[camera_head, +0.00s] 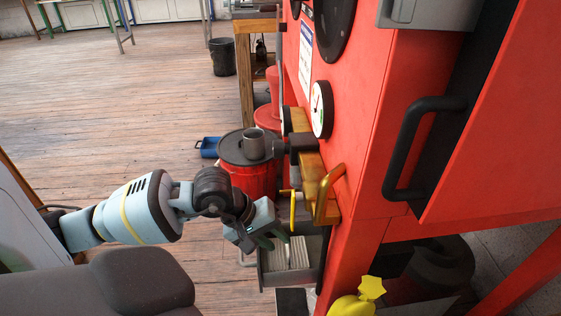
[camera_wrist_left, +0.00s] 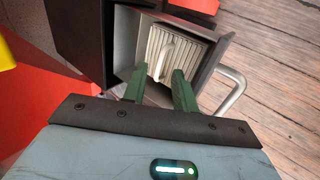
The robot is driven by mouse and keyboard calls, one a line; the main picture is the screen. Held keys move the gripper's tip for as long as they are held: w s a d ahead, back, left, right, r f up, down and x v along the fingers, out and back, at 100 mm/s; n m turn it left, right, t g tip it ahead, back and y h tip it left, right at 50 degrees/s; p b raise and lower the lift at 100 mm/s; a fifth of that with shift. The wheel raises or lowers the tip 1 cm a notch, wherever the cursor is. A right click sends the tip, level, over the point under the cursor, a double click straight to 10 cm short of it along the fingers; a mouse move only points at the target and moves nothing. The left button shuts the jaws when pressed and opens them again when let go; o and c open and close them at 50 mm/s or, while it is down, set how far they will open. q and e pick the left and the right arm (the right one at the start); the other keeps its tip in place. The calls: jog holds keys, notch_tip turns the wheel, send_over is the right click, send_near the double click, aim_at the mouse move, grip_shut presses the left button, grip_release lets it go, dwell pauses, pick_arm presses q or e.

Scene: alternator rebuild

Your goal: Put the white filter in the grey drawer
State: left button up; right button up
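The white filter (camera_head: 299,250) is a pleated block with a loop handle. It lies inside the open grey drawer (camera_head: 318,243), low on the red machine. In the left wrist view, the filter (camera_wrist_left: 181,47) sits within the walls of the drawer (camera_wrist_left: 126,28). My left gripper (camera_head: 272,238) is over the drawer's mouth. The fingertips look close to the handle, but I cannot tell the exact gap. My right gripper is not in view.
The drawer's bar handle (camera_wrist_left: 236,92) sticks out at its front. The red machine (camera_head: 360,150) stands on the right, with a yellow-brass handle (camera_head: 326,195) above the drawer. A red drum (camera_head: 250,180) stands behind the gripper. Wooden floor (camera_head: 120,90) is open to the left.

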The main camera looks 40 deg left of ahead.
pick_arm(q)
jog(key=p+v, duration=0.1)
jog(key=v, duration=0.5)
jog(key=shift+s+r, duration=0.15)
jog(key=shift+r, duration=0.15)
jog(key=shift+p+v, duration=0.45)
jog(key=shift+v, duration=0.55)
